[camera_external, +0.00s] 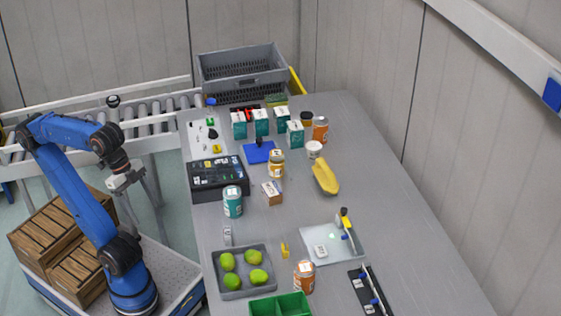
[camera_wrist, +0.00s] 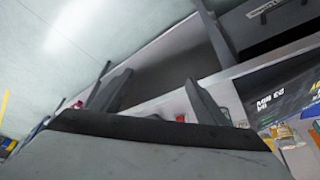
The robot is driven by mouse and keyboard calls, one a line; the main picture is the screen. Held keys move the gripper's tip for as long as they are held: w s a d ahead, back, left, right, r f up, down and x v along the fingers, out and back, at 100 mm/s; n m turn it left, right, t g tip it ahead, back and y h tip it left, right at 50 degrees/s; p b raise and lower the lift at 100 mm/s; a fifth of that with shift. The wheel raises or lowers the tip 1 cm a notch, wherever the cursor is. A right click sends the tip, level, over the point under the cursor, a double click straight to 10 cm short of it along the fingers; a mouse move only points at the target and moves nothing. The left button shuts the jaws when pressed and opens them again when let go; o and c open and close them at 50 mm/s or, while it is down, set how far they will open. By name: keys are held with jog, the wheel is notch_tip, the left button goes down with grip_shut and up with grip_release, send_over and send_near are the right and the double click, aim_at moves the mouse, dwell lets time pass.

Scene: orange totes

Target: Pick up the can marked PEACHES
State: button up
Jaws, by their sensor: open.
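Several cans and jars stand upright on the grey table (camera_external: 365,185), their labels too small to read, so I cannot tell which one is marked PEACHES. There is an orange can (camera_external: 304,278) at the near side, a teal can (camera_external: 232,202) left of the middle, a yellow-orange jar (camera_external: 276,164) near the middle and an orange can (camera_external: 321,131) at the far end. My gripper (camera_external: 125,181) is left of the table, well away from all of them. In the wrist view its two fingers (camera_wrist: 155,92) are apart with nothing between them.
A black case (camera_external: 218,178) lies at the table's left edge, near my arm. A grey tray of green fruit (camera_external: 243,282), a green bin (camera_external: 280,306) and a clear tray (camera_external: 333,243) occupy the near part.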

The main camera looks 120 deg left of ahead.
notch_tip(320, 180, up, 8)
jog(key=w, duration=0.1)
jog(key=w+a+r+n+g, duration=0.1)
jog(key=w+r+n, duration=0.3)
jog(key=w, duration=0.7)
jog(key=w+a+r+n+g, duration=0.1)
jog(key=w+r+n, duration=0.25)
jog(key=w, duration=0.75)
jog(key=n+g, duration=0.3)
jog(key=n, duration=0.6)
send_near(304, 279)
jog(key=s+a, duration=0.2)
jog(key=s, duration=0.1)
jog(key=shift+s+a+r, duration=0.15)
jog(key=shift+s, duration=0.1)
jog(key=shift+w+a+f+n, duration=0.2)
jog(key=shift+w+f+n, duration=0.25)
jog(key=shift+w+f, duration=0.6)
jog(key=shift+f, duration=6)
jog(key=c, duration=1.4)
